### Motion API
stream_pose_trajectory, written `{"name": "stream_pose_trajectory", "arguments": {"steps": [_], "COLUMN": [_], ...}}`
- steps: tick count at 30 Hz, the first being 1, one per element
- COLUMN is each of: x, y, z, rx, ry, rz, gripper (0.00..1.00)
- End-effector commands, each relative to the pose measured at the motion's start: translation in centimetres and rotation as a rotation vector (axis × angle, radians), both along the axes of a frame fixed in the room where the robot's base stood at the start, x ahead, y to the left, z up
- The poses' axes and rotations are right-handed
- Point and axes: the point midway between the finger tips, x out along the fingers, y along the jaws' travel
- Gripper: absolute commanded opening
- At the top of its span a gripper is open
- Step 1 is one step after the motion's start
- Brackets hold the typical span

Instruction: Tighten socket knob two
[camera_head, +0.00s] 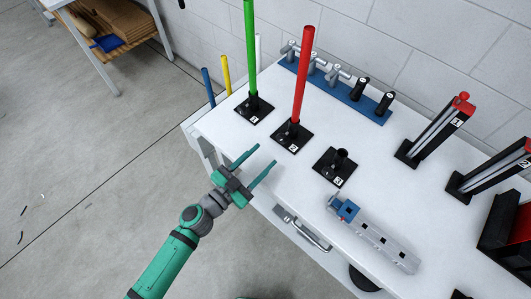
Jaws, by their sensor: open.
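The second socket (303,143) is a black square base on the white table, with a label that appears to read 2. A red rod (304,75) stands upright in it. Its knob is too small and dark to make out clearly against the black socket. My gripper (266,154) has two green fingers spread apart, with nothing between them. It is at the table's front edge, to the left of and in front of the second socket, apart from it.
The first socket (264,118) holds an upright green rod (251,50). The third socket (322,171) is empty. A grey perforated block (375,237) with a blue part lies at the front. A blue rack (345,99) stands behind. Black holders stand at right.

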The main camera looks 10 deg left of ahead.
Motion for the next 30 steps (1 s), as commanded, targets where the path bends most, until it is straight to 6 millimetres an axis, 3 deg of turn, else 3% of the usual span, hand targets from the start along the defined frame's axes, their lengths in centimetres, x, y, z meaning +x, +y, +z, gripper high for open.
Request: {"name": "stream_pose_trajectory", "arguments": {"steps": [11,22,30], "x": [-0.1,0.0,1.0], "y": [0.0,-0.1,-0.8], "z": [0.0,0.1,0.1], "rx": [-0.010,-0.357,-0.427], "ry": [0.007,0.258,0.309], "rz": [-0.001,-0.004,-0.002], "gripper": [0.47,0.47,0.47]}}
